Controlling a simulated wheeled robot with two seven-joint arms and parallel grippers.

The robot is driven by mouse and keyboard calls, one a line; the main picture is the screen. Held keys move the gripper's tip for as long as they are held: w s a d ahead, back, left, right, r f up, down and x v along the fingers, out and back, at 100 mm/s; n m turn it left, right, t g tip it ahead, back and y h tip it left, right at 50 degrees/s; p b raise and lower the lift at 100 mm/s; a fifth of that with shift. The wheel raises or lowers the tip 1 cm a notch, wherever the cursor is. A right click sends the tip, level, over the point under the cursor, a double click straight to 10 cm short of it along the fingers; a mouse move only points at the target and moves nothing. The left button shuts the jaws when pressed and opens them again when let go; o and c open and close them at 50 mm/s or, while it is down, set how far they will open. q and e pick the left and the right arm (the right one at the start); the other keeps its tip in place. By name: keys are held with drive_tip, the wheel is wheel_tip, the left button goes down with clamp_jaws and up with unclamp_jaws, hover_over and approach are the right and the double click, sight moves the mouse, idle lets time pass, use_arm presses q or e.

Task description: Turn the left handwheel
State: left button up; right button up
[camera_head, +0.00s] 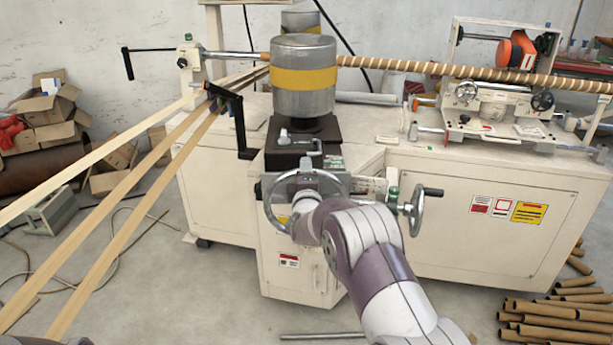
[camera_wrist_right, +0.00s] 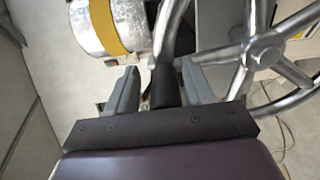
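The left handwheel (camera_head: 268,198) is a metal spoked wheel on the front of the machine, below the silver motor. My right arm reaches up to it and hides its lower right part in the head view. In the right wrist view the wheel's spokes and hub (camera_wrist_right: 263,50) fill the right side. Its black handle (camera_wrist_right: 164,86) stands between the two fingers of my right gripper (camera_wrist_right: 160,88). The fingers are apart, with small gaps seeming to show beside the handle. My left gripper is not in view.
A second handwheel (camera_head: 416,210) with a black grip is close to the right of my right arm. The silver motor with a yellow band (camera_head: 303,80) stands above. Wooden strips (camera_head: 120,190) run in from the left. Cardboard tubes (camera_head: 560,320) lie on the floor at lower right.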

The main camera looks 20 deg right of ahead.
drive_tip(key=shift+f, duration=0.15)
drive_tip(key=shift+s+a, duration=0.1)
drive_tip(key=shift+s, duration=0.2)
drive_tip(key=v, duration=1.2)
